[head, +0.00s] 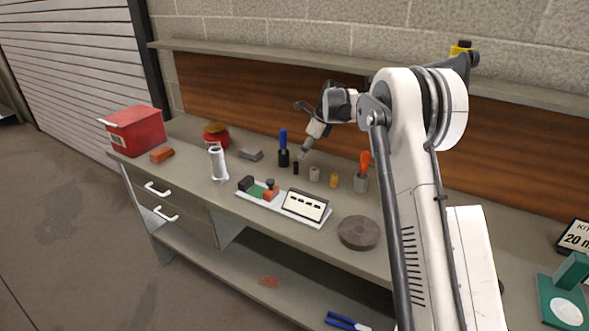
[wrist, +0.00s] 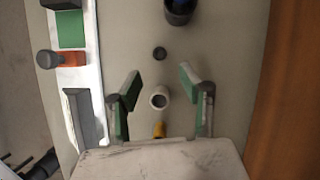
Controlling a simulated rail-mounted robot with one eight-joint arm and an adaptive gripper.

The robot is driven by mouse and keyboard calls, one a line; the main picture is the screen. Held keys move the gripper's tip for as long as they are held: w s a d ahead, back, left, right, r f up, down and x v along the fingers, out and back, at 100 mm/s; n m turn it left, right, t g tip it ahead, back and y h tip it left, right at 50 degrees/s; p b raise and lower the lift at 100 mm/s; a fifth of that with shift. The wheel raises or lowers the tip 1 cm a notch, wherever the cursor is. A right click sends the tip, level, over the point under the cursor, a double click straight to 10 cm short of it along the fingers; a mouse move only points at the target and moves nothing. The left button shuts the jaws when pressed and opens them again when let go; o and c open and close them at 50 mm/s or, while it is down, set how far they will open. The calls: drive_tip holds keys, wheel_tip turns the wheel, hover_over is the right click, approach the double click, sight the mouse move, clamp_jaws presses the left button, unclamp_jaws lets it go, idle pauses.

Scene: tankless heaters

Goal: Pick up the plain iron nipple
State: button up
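Three short cylinders stand in a row on the workbench. The dark one, which looks like the plain iron nipple (head: 296,168), also shows in the wrist view (wrist: 159,53) as a small dark round end. A pale grey hollow one (head: 314,174) is next to it and shows as a ring in the wrist view (wrist: 159,98). A yellow brass-coloured one (head: 333,181) is at the row's right end. My gripper (wrist: 160,76) is open and empty, its green-padded fingers either side of the pale ring. The dark nipple lies beyond the fingertips. In the head view my gripper (head: 304,155) is above the row.
A blue-handled tool in a dark holder (head: 283,152) stands left of the row, and an orange-handled one (head: 362,172) right of it. A white tray (head: 237,192) with blocks and a sign lies in front. A brown disc (head: 358,233) is front right.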

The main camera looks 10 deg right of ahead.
sight(296, 174)
drive_tip(key=x, duration=0.9)
drive_tip(key=shift+f, duration=0.1)
clamp_jaws()
